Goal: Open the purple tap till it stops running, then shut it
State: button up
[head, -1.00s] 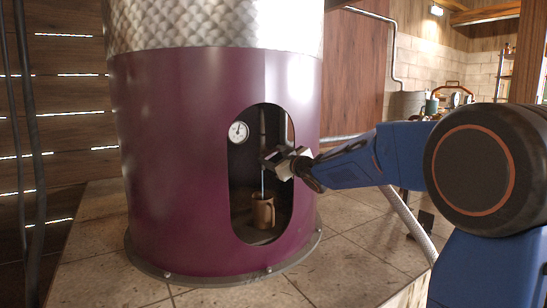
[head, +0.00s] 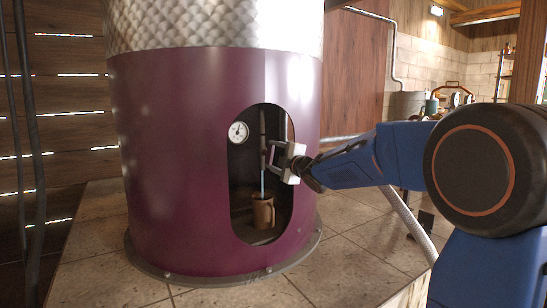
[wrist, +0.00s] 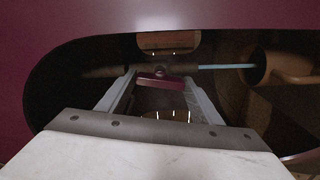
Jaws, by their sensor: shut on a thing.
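The purple tap handle (wrist: 165,84) shows in the wrist view as a short dark purple bar across the space between my fingers. My gripper (wrist: 160,80) is shut on it, one finger at each end. In the head view my gripper (head: 270,156) reaches into the oval opening of the purple still (head: 180,150), and the handle is hard to make out there. A thin pale blue stream (head: 262,180) runs down below the tap into a brown mug (head: 263,213). The stream (wrist: 225,66) and the mug (wrist: 285,67) also show in the wrist view.
A round white gauge (head: 238,132) sits at the opening's left edge, near a dark upright pipe (head: 262,125). The opening's rim closes around my gripper. A pale hose (head: 410,220) runs down at the right. The tiled floor (head: 340,265) in front is clear.

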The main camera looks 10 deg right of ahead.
jog(key=shift+f+n, duration=0.1)
jog(key=shift+n, duration=1.1)
jog(key=o, duration=1.1)
jog(key=shift+c, duration=0.2)
jog(key=v, duration=1.7)
jog(key=shift+s, duration=0.2)
